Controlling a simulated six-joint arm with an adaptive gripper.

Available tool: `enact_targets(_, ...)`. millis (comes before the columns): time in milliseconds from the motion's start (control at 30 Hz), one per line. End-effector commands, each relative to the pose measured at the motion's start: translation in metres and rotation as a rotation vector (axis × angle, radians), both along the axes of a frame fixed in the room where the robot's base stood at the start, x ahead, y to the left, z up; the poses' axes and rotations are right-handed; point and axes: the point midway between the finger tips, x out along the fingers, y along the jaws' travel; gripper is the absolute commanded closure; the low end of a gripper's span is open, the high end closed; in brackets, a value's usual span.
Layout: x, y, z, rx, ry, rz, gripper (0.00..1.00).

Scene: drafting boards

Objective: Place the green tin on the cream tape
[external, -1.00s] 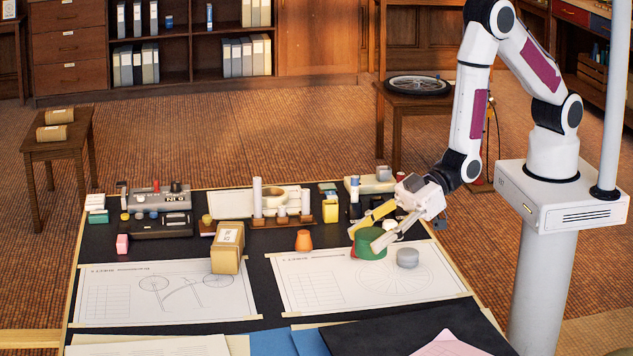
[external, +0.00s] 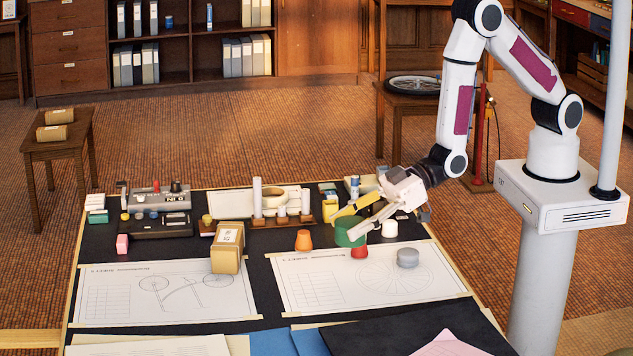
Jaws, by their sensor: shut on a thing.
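My gripper (external: 352,222) is shut on the green tin (external: 348,236), with one yellow finger and one pale finger at its sides. The tin is upright or nearly so and seems raised above the table, over the back edge of the right drawing sheet. A cream ring that looks like the cream tape (external: 268,200) lies at the back of the table, left of my gripper, partly behind white upright rolls. The picture is too small to be sure that it is the tape.
A red piece (external: 359,252) sits just below the tin. A grey round piece (external: 407,258) and a white cylinder (external: 389,229) are to the right. An orange piece (external: 304,240) and a cardboard box (external: 227,252) stand left. The right sheet's front (external: 330,300) is clear.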

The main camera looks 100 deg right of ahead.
Motion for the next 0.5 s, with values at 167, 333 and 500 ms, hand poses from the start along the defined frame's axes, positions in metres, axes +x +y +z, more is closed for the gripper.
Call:
enact_targets(167,0.022,-0.05,0.003,0.001,-0.002,-0.083,0.79)
enact_targets(333,0.04,-0.095,0.006,0.001,-0.002,-0.145,0.79)
enact_targets(500,0.055,-0.139,0.009,0.001,-0.003,-0.201,0.79)
